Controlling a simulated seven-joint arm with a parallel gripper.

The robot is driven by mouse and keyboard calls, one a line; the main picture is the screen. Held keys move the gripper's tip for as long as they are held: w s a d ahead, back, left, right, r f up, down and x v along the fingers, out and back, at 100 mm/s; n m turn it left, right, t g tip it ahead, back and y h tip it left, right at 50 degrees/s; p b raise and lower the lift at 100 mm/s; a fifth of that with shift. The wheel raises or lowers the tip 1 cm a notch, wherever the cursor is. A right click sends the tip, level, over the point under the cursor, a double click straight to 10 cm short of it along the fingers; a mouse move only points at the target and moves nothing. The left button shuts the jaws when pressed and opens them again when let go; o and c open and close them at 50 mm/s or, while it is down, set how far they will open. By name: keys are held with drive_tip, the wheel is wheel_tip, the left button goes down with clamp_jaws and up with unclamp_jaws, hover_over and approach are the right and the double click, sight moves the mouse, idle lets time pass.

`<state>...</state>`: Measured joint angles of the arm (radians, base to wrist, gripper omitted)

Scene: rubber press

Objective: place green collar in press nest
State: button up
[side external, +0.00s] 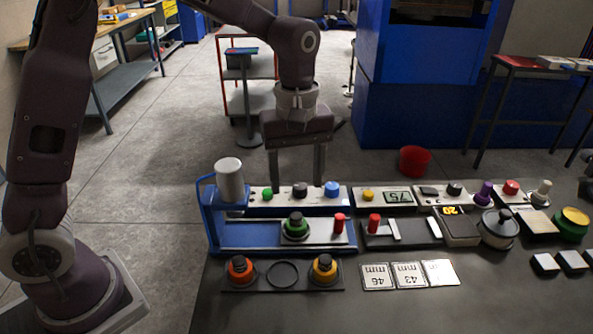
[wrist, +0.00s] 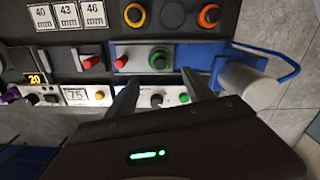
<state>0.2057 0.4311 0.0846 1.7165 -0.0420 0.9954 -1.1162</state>
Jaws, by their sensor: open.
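The green collar (side external: 296,229) sits upright, a dark top part at its centre, on a pale plate in the blue press (side external: 250,235), which I take for the nest. It also shows in the wrist view (wrist: 159,60). How fully it is seated cannot be told. My gripper (side external: 297,180) is open and empty, fingers down, above and behind the collar, clear of it. In the wrist view my gripper's fingers (wrist: 160,82) point toward the collar from either side of it, with nothing between them.
The grey press cylinder (side external: 230,180) stands at the press's left end. A red-topped handle (side external: 339,222) is right of the collar. In front, a dark tray holds an orange collar (side external: 240,269), an empty ring (side external: 283,274) and a yellow collar (side external: 324,269). A button panel (side external: 362,197) lies behind.

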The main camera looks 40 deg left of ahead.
drive_tip(key=s+a+r+m+t, duration=0.2)
drive_tip(key=s+a+r+m, duration=0.15)
drive_tip(key=s+r, duration=0.6)
drive_tip(key=s+a+m+t, duration=0.2)
drive_tip(key=s+m, duration=0.6)
drive_tip(key=s, duration=0.5)
drive_tip(key=shift+s+f+t, duration=0.2)
drive_tip(key=shift+f+t, duration=0.05)
drive_tip(key=shift+t, duration=0.55)
